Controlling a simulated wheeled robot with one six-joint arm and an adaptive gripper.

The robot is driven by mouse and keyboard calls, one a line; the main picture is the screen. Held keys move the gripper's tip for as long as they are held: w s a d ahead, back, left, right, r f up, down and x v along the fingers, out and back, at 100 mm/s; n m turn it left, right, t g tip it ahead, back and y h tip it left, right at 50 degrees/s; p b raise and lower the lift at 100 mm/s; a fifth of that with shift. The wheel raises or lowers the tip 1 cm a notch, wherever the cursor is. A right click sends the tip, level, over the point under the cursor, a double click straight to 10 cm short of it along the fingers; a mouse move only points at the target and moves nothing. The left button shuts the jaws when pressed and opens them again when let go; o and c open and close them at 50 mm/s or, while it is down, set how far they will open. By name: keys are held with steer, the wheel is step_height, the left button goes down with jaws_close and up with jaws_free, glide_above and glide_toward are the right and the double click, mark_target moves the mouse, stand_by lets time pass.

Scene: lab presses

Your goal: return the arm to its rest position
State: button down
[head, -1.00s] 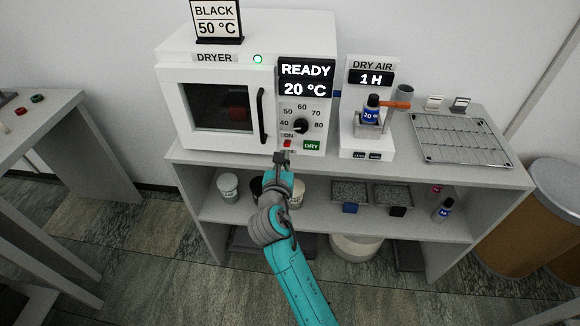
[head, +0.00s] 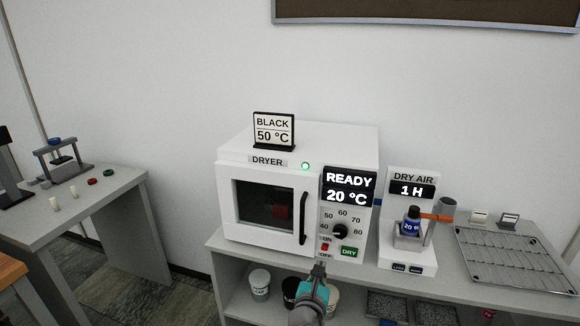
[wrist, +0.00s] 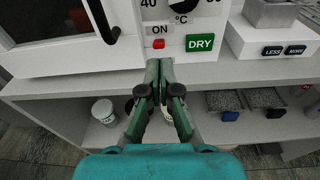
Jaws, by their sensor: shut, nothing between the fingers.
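My gripper (head: 318,270) is shut and empty, just in front of the dryer's lower right panel in the head view. In the wrist view my gripper (wrist: 160,88) has its fingertips together below the red power switch (wrist: 159,44) and the green DRY button (wrist: 200,43), apart from both as far as I can tell. The dryer (head: 232,237) is white with its door closed. Its display (head: 347,188) reads READY 20 °C and its green light is lit. Most of my arm lies below the head view.
A dry air unit (head: 414,176) showing 1 H holds a blue bottle (head: 411,222) right of the dryer. A wire rack (head: 515,262) lies farther right. Tubs (head: 259,282) and trays (head: 387,304) fill the shelf below. A side table (head: 118,183) stands left.

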steer(key=s+d+f+m+y, duration=0.2)
steer(key=s+f+m, duration=0.3)
steer(key=s, duration=0.4)
steer(key=s+d+f+m+g+y, duration=0.1)
steer(key=s+d+f+m, duration=0.15)
steer(key=s+f, duration=0.45)
steer(key=s+d+f+m+y, duration=0.15)
steer(key=s+f+m, duration=0.3)
steer(key=s, duration=0.55)
steer(key=s+d+r+m, duration=0.1)
steer(key=s+r+m, duration=0.3)
steer(key=s+m, duration=0.6)
steer(key=s+d+r+m, duration=0.1)
steer(key=s+r+m, duration=0.4)
steer(key=s, duration=1.3)
steer(key=m, duration=0.4)
steer(key=shift+d+r+m, duration=0.2)
steer(key=shift+d+m, duration=0.2)
